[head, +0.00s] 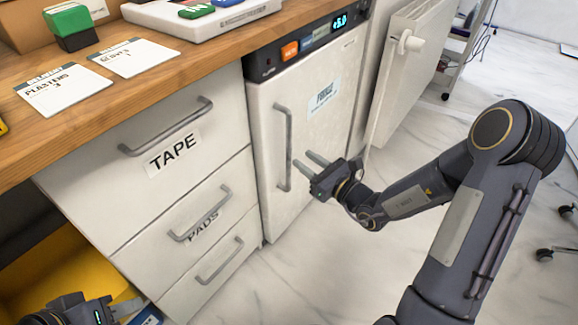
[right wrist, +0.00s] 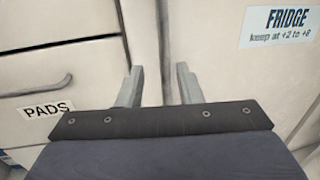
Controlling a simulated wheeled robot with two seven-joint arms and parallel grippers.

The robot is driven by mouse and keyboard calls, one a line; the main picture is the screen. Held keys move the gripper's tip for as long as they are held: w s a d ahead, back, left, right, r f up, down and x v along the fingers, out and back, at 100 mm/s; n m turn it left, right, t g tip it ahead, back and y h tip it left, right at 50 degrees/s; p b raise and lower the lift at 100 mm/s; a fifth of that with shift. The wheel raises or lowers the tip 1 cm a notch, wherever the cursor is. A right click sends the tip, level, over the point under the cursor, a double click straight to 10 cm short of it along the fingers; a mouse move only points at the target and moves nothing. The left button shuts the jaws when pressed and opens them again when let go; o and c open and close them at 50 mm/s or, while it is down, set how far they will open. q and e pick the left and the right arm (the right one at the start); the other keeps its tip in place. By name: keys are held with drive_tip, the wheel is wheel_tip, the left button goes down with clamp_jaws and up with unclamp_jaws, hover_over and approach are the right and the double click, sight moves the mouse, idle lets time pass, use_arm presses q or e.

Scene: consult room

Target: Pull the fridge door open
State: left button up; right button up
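The white fridge door (head: 318,135) is shut below a dark control panel reading 5.0. Its grey vertical bar handle (head: 284,148) is on the door's left side. My right gripper (head: 306,160) is open and empty, its two fingers pointing toward the handle, just right of it in the head view.
Left of the fridge are shut drawers, including TAPE (head: 175,150) and PADS (head: 203,226), with bar handles. A wooden counter (head: 150,85) runs above. A white radiator (head: 405,75) stands right of the fridge. A yellow bin (head: 60,270) is at lower left. The marble floor in front is clear.

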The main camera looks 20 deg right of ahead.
drive_tip(key=b+x, duration=0.2)
drive_tip(key=x, duration=0.5)
drive_tip(key=shift+w+f, duration=0.35)
drive_tip(key=shift+w, duration=0.15)
drive_tip(key=shift+d, duration=0.1)
clamp_jaws()
